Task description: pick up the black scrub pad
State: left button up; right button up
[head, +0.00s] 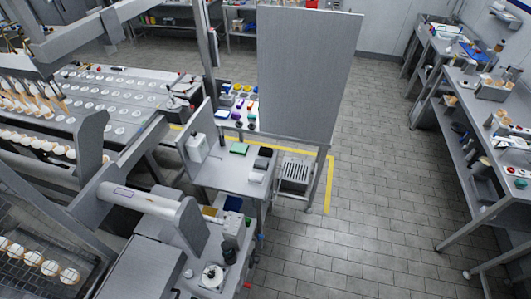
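Two small dark items lie near the right edge of a small grey table in the middle of the head view. The nearer, flat one (261,163) looks like the black scrub pad, and the other dark item (265,152) lies just behind it. They are too small to tell apart surely. A green pad (239,149) lies to their left, and a white item (256,177) lies just in front. Neither of my grippers shows in the view.
The small grey table (222,174) has bare room left of the white item. A white container (197,147) stands at its left. A tall grey panel (305,75) rises behind it. A grey crate (295,173) is at its right. Open tiled floor (370,190) lies further right.

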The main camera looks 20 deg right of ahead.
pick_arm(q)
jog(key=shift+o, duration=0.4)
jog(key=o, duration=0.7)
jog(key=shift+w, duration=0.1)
